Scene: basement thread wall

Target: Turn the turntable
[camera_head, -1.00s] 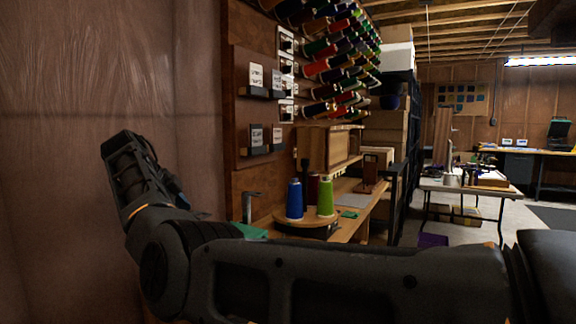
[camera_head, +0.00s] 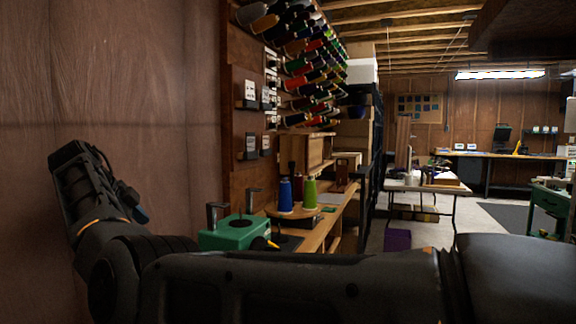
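The turntable (camera_head: 284,216) is a round wooden disc on the narrow wall bench, in the middle of the view. A blue thread cone (camera_head: 285,194) and a green thread cone (camera_head: 310,193) stand upright on it. A dark red cone (camera_head: 298,186) shows partly behind them. My arm stretches across the bottom of the picture, in front of and apart from the turntable. It bends upward at the left, close to the brown wall. The fingertips of my gripper cannot be made out, so its opening is not shown.
A green box-like device (camera_head: 229,233) with dark upright posts stands at the bench's near end. Rows of thread spools (camera_head: 300,60) jut from the wall panel above. A dark shelf rack (camera_head: 374,170) stands beyond the bench. Open floor (camera_head: 475,222) lies to the right.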

